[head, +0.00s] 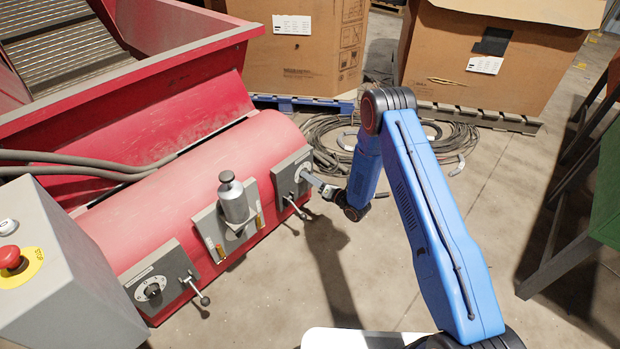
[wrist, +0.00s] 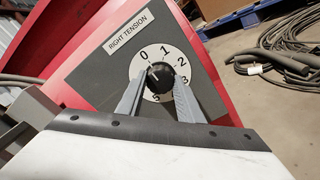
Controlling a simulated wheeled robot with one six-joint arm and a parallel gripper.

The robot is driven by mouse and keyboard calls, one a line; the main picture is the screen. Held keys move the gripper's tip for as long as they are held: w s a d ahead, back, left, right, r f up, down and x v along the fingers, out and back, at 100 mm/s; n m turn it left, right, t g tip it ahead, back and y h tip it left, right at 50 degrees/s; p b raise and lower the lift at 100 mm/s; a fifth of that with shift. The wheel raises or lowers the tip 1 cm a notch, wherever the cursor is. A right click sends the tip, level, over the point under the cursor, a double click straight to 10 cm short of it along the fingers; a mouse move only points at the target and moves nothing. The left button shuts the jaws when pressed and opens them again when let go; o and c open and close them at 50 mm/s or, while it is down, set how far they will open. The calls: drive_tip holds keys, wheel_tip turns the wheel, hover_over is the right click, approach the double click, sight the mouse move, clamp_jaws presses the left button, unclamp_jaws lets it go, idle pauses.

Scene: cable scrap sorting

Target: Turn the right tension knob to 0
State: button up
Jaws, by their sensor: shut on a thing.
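The right tension knob (wrist: 160,77) is black and sits on a white dial (wrist: 182,70) numbered from 0 upward, under a "RIGHT TENSION" label (wrist: 129,31). Its small light mark points up and left, roughly toward the 0; the exact alignment is too small to tell. My gripper (wrist: 159,88) is shut on the knob, one grey finger on each side. The fingers hide part of the lower dial. In the head view, my gripper (head: 308,179) reaches the grey right panel (head: 284,180) from the right and hides the knob.
A clamp lever (head: 296,208) sticks out below the right panel. A grey cylinder (head: 234,200) stands on the middle plate, and another dial (head: 151,291) is at left. Cable coils (head: 445,150) lie on the floor behind my arm; a green table (head: 607,190) stands right.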

drive_tip(key=shift+s+f, duration=0.1)
drive_tip(key=shift+f, duration=0.05)
drive_tip(key=o, duration=1.1)
drive_tip(key=shift+c, duration=0.2)
drive_tip(key=v, duration=1.7)
drive_tip(key=shift+d, duration=0.2)
drive_tip(key=shift+s, duration=0.1)
